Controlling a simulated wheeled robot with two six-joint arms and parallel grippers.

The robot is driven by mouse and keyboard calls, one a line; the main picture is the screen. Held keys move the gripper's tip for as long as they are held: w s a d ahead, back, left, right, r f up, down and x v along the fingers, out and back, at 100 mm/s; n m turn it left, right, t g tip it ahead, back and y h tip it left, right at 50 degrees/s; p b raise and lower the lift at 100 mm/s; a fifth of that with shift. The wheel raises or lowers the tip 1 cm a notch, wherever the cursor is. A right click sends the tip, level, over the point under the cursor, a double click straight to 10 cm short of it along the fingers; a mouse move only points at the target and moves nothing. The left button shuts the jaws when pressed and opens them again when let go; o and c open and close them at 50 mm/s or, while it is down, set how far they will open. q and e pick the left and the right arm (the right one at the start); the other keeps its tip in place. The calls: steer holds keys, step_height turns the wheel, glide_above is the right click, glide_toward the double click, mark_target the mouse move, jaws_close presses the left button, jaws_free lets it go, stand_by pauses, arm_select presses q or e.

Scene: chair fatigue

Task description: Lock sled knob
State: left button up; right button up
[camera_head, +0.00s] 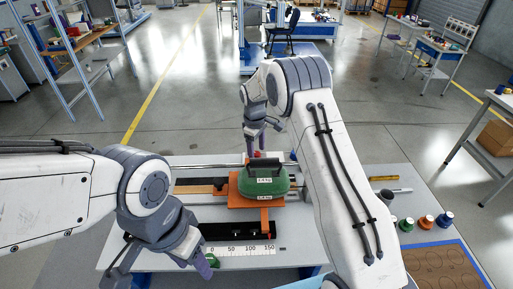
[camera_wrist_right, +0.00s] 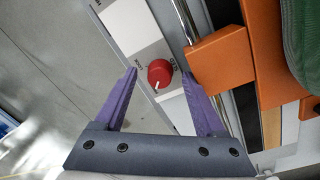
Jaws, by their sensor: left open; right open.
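The red sled knob (camera_wrist_right: 160,72) sits on a grey and white label plate in the right wrist view. Its white pointer mark faces down and slightly left; the lettering around it is too small to read surely. My right gripper (camera_wrist_right: 158,88) is open, with a purple finger on each side of the knob and a visible gap to each. In the head view the right gripper (camera_head: 255,138) points down at the far side of the orange sled (camera_head: 240,200), which bears a green weight (camera_head: 264,184). My left gripper (camera_head: 203,264) is open and empty near the table's front edge.
A metal rail (camera_wrist_right: 184,22) runs beside the knob, close to the right finger. A scale strip (camera_head: 245,249) lies at the front of the table. Several coloured spools (camera_head: 426,221) and a brown cut-out mat (camera_head: 440,270) lie at the right.

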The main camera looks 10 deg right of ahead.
steer(key=shift+f, duration=0.5)
jaws_close()
